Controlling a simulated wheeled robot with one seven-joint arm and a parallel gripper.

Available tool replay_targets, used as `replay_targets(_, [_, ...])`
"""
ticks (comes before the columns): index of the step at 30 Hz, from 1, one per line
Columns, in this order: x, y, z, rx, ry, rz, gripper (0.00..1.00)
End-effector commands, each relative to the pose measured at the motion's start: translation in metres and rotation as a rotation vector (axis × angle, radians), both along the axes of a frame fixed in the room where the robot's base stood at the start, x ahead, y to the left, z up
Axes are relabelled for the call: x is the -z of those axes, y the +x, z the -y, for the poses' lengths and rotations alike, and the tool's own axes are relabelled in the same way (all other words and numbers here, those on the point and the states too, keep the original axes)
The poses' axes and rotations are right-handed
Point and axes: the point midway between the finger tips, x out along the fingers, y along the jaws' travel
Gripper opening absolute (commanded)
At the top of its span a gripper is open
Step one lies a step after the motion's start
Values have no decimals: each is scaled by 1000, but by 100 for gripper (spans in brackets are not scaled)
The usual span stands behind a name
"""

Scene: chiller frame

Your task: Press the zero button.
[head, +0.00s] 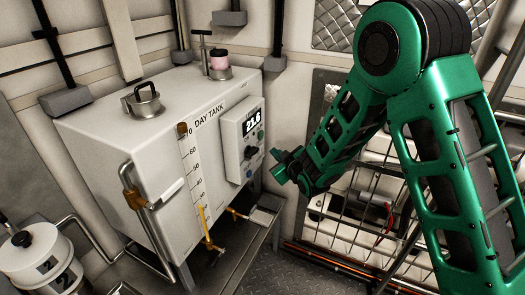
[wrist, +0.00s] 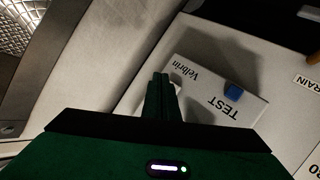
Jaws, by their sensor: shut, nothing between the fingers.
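A white control box (head: 240,141) is on the right end of the day tank's front in the head view. It has a lit display reading 21.6 (head: 253,125) and small controls below and beside it. I cannot read a zero label on any of them. My gripper (head: 277,156) is shut and empty, just right of the box; whether it touches is unclear. In the wrist view the box (wrist: 196,80) appears upside down, with a blue button (wrist: 234,90) by the word TEST. My shut fingers (wrist: 161,80) overlap the box's left part and hide some of it.
The white day tank (head: 110,130) has a level scale (head: 190,165), a lidded filler (head: 142,100) and a pipe handle (head: 140,190) on its left. A wire rack (head: 350,220) stands right of my gripper. A white canister (head: 40,260) is at lower left.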

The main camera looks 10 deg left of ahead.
Motion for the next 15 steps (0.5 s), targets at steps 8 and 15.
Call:
replay_targets(8, [0,4,-13,1,2,-1,0])
replay_targets(15, [0,4,-13,1,2,-1,0])
